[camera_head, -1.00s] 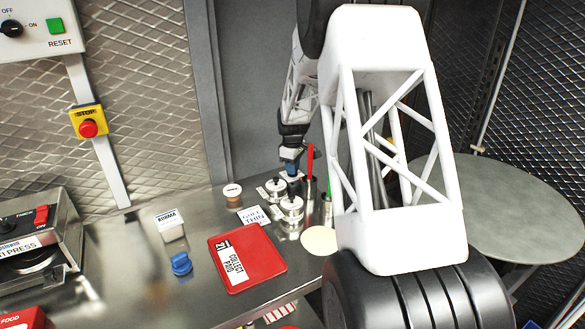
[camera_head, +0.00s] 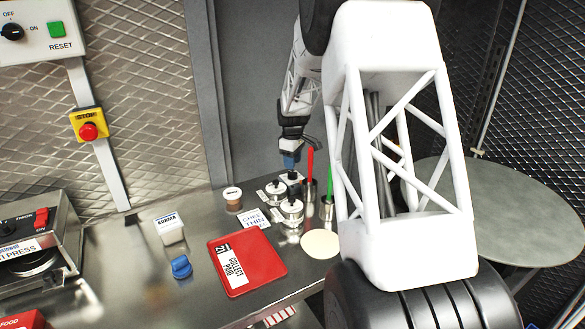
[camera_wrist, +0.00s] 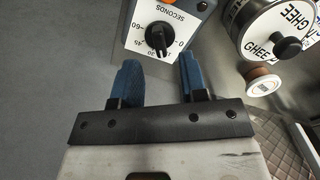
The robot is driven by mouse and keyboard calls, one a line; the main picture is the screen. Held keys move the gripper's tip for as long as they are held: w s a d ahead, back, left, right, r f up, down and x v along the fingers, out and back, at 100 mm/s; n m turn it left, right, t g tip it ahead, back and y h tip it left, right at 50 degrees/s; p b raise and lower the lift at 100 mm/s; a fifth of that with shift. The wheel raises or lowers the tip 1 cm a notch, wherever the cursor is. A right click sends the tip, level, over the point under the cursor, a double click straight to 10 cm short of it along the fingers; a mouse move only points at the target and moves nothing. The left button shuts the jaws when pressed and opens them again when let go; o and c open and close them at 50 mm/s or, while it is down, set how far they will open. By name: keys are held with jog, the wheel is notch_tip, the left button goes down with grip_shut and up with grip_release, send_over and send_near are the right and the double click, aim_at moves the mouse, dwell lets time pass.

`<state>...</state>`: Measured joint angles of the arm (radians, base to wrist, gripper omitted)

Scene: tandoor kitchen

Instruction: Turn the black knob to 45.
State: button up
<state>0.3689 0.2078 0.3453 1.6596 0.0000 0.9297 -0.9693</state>
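In the wrist view, a black knob (camera_wrist: 158,39) sits on a white dial plate (camera_wrist: 133,60) marked SECONDS, with numbers including 0, 30, 45 and 60. The knob's narrow end points down in the picture, near the 30 side; its exact reading is too small to tell. My gripper (camera_wrist: 158,78) is open, with its two blue fingers apart and nothing between them. The knob lies beyond the fingertips, roughly in line with the gap, and does not touch them. In the head view, my gripper (camera_head: 290,161) is at the back of the counter; I cannot make out the dial there.
Lidded metal pots (camera_head: 291,212) stand close to my gripper; a GHEE pot (camera_wrist: 272,32) is right of the dial in the wrist view. Red-handled (camera_head: 310,165) and green-handled (camera_head: 329,180) tools stand beside them. A red board (camera_head: 270,262) lies in front.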

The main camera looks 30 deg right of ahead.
jog(key=shift+r, duration=1.8)
jog(key=shift+o, duration=0.9)
notch_tip(320, 180, up, 5)
jog(key=m, duration=1.8)
send_over(293, 172)
notch_tip(293, 172, down, 5)
jog(key=shift+w, duration=0.15)
jog(key=shift+f, duration=3.9)
